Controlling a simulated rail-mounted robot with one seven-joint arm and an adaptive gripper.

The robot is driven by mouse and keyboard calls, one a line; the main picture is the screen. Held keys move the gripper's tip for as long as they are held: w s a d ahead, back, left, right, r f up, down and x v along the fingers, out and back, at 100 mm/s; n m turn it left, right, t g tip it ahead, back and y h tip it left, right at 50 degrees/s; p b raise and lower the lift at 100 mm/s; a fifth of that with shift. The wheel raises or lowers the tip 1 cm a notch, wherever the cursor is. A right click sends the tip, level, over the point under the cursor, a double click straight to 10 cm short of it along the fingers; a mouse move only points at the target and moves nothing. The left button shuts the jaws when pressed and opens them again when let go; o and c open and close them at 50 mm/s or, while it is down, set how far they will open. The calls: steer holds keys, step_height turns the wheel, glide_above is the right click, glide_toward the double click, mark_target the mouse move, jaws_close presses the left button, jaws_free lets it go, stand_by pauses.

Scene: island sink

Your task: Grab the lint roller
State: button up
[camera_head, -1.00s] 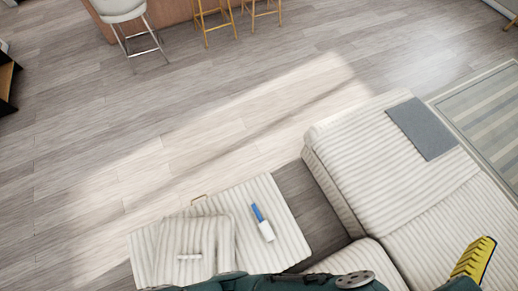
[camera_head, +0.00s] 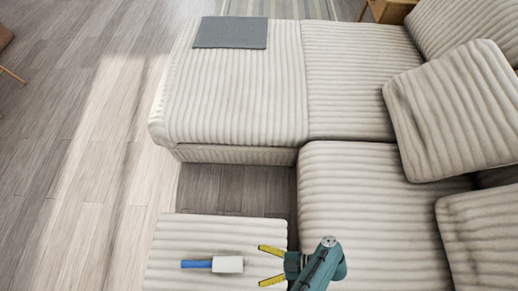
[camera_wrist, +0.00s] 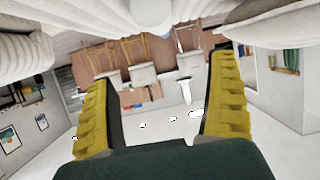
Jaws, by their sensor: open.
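The lint roller (camera_head: 212,264) has a blue handle and a white roll. It lies on the ribbed cream ottoman (camera_head: 220,231) at the bottom of the head view, with its handle pointing left and its roll right. My gripper (camera_head: 262,266) is just right of the white roll, its two yellow fingers spread open and pointing left toward it. A small gap shows between fingertips and roll in that view. In the wrist view the fingers are wide apart with nothing clamped between them. A white rounded shape at the top centre there may be the roll's end.
The cream sofa (camera_head: 352,173) stands beside and behind the ottoman, with loose cushions at right. A grey cloth (camera_head: 231,32) lies on its far section. A gap of bare floor (camera_head: 225,190) separates ottoman and sofa. Wooden floor is clear at left.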

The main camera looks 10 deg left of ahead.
mark_target(227, 265)
steer(key=b+x, duration=0.2)
steer(key=x, duration=0.1)
steer(key=b+x, duration=0.5)
steer(key=x, duration=0.2)
steer(key=shift+d+f+b, duration=0.1)
steer(key=shift+f+b, duration=0.25)
steer(key=shift+f, duration=0.05)
steer(key=shift+s+a+b, duration=0.15)
steer(key=shift+a+b, duration=0.3)
steer(key=shift+a+f+b, duration=0.15)
steer(key=shift+f+b, duration=0.05)
steer(key=shift+b, duration=0.3)
steer(key=b+x, duration=0.3)
steer(key=x, duration=0.1)
steer(key=shift+s+a+f, duration=0.15)
steer(key=shift+s+f, duration=0.05)
steer(key=shift+f, duration=0.1)
steer(key=shift+w+r, duration=0.1)
steer(key=shift+w, duration=0.05)
steer(key=shift+c, duration=0.3)
